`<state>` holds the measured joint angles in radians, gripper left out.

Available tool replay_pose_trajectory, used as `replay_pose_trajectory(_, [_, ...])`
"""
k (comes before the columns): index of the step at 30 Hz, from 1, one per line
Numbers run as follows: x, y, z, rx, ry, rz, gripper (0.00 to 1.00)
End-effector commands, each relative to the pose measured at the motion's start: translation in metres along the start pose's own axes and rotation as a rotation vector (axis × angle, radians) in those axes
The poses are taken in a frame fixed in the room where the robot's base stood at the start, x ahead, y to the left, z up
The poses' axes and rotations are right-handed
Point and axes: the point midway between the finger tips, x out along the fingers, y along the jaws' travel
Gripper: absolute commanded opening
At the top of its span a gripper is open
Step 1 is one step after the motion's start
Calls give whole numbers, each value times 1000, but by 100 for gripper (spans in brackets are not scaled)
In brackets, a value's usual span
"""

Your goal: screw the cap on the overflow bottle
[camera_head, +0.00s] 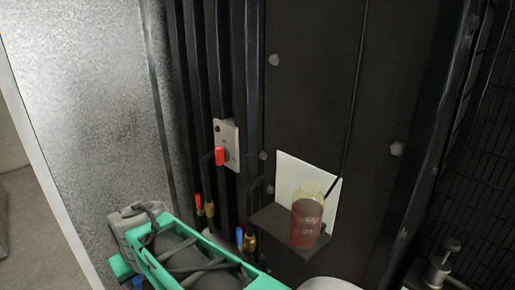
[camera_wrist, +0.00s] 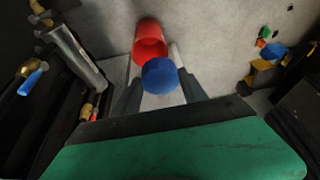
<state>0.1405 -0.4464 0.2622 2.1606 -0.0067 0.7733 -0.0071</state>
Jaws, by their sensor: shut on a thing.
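The overflow bottle (camera_head: 307,218) stands upright on a small dark shelf in the head view. It is translucent, with red liquid and a pale neck; no cap shows on it. In the wrist view my gripper (camera_wrist: 159,84) is shut on a round blue cap (camera_wrist: 160,75), held between its grey fingers. The bottle is not clearly identifiable in the wrist view. In the head view, teal and grey parts of my arm show at the lower left, left of the bottle; the fingertips cannot be made out there.
The shelf (camera_head: 270,217) juts from a dark panel, with a white plate (camera_head: 290,172) behind the bottle. A pump dispenser (camera_head: 441,264) stands lower right. A red open cylinder (camera_wrist: 149,46) lies beyond the cap.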

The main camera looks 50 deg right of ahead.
Motion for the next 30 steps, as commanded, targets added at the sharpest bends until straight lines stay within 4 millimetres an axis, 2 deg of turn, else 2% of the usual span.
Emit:
replay_pose_trajectory(1, [-14, 25, -11, 60, 4, 25, 13])
replay_pose_trajectory(3, [-32, 62, -20, 151, 4, 63, 13])
replay_pose_trajectory(7, [-75, 133, -29, 340, 5, 141, 13])
replay_pose_trajectory(11, [-129, 205, -22, 558, 6, 231, 13])
replay_pose_trajectory(12, [-147, 225, -17, 628, 6, 260, 13])
replay_pose_trajectory(15, [-193, 269, 1, 804, 5, 332, 13])
replay_pose_trajectory(18, [-237, 302, 24, 976, 4, 401, 13])
replay_pose_trajectory(22, [-291, 331, 54, 1179, 4, 484, 13])
replay_pose_trajectory(27, [-327, 345, 79, 1333, 1, 548, 13])
replay_pose_trajectory(30, [-337, 348, 86, 1375, 1, 566, 13])
